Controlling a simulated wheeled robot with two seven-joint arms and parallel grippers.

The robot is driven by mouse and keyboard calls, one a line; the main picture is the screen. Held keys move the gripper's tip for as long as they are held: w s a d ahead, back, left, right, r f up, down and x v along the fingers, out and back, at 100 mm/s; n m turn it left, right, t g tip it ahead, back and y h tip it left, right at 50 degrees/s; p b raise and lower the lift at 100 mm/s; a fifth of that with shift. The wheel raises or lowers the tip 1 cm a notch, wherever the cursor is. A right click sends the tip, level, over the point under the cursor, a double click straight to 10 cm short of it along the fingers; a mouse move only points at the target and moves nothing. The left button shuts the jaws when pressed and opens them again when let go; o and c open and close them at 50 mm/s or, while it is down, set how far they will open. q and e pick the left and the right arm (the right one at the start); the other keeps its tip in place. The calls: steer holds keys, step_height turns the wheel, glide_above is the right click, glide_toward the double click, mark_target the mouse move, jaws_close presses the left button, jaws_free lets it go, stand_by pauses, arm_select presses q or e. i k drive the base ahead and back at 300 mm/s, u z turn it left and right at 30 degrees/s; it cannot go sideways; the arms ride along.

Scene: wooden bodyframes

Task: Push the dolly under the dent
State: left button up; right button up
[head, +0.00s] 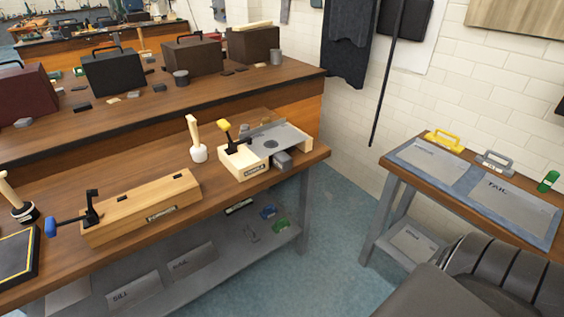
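A light wooden frame (238,166) stands at the right end of the near workbench and bears a grey metal panel (284,136). A dark round spot, which looks like the dent (271,144), shows on the panel. A small dark grey block, perhaps the dolly (283,160), sits at the frame's front right, partly out past the panel's front edge. How far it reaches under the panel is hidden. A black clamp with a yellow handle (224,125) is at the frame's left end. Neither of my grippers is in view.
A white-headed mallet (199,153) stands left of the frame. A long wooden box (142,208) with a blue-handled clamp is farther left. A side table (470,183) with grey sheets and handled tools is at right. Blue floor (335,225) is open between.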

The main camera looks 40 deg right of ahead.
mark_target(283, 161)
steer(key=k, duration=0.6)
steer(key=u, duration=0.4)
steer(key=i, duration=1.7)
steer(key=z, duration=1.3)
steer(key=i, duration=0.45)
steer(key=z, duration=0.5)
